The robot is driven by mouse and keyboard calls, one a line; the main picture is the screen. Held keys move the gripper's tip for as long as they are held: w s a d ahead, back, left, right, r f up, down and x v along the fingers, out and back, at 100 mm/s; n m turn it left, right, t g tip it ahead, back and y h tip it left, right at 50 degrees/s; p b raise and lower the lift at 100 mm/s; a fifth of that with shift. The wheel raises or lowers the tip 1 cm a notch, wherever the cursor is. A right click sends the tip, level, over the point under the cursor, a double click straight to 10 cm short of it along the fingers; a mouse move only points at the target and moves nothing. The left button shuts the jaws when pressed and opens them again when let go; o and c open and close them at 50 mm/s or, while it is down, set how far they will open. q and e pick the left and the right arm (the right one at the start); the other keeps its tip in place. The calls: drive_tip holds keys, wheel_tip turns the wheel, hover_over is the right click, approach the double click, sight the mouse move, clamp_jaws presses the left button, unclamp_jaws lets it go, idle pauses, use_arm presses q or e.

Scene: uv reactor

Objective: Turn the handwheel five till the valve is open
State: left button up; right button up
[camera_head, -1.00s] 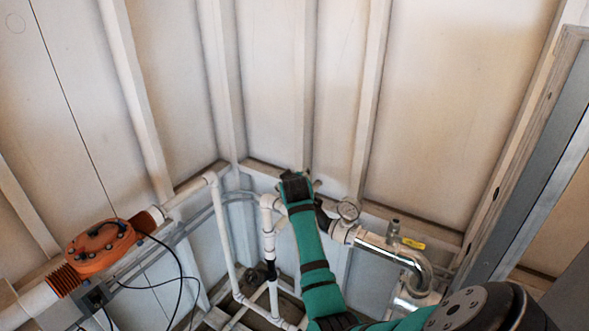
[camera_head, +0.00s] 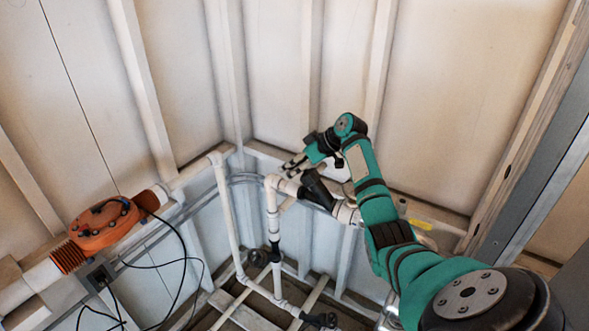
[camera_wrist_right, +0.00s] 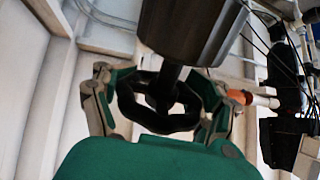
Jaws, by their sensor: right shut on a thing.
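The black handwheel (camera_wrist_right: 160,112) shows in the right wrist view, on a dark stem below a large dark cylindrical body (camera_wrist_right: 190,28). My right gripper (camera_wrist_right: 166,104) has a finger on each side of the wheel and is shut on it. In the head view my right gripper (camera_head: 296,164) is at the white pipework in the corner, beside a black valve body (camera_head: 318,190). The wheel is not clearly visible there, as the gripper and arm cover that area. How far the valve is open cannot be seen. My left gripper is not in view.
White pipes (camera_head: 225,207) run down the corner, with black fittings lower down. An orange ribbed unit (camera_head: 103,224) with black cables (camera_head: 182,262) stands at the left. Ribbed wall panels close in behind, and a grey frame (camera_head: 527,193) stands at the right.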

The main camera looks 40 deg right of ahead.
drive_tip(key=shift+s+a+f+n+g+y+b, duration=0.15)
drive_tip(key=shift+n+g+y+b, duration=0.2)
drive_tip(key=shift+y+b, duration=0.5)
drive_tip(key=shift+a+n+g+y+b, duration=0.1)
drive_tip(key=shift+n+g+y+b, duration=0.3)
drive_tip(key=shift+b, duration=0.65)
drive_tip(key=shift+s+a+f+n+g+y+b, duration=0.15)
drive_tip(key=shift+g+y+b, duration=0.3)
drive_tip(key=shift+y+b, duration=0.45)
drive_tip(key=shift+r, duration=0.1)
drive_tip(key=o, duration=0.8)
drive_tip(key=shift+c, duration=0.2)
drive_tip(key=o, duration=0.5)
drive_tip(key=shift+w+a, duration=0.1)
drive_tip(key=shift+r, duration=0.1)
drive_tip(key=shift+r, duration=0.1)
drive_tip(key=shift+d+r, duration=0.2)
drive_tip(key=shift+d, duration=0.15)
drive_tip(key=v, duration=1.1)
drive_tip(key=shift+s, duration=0.3)
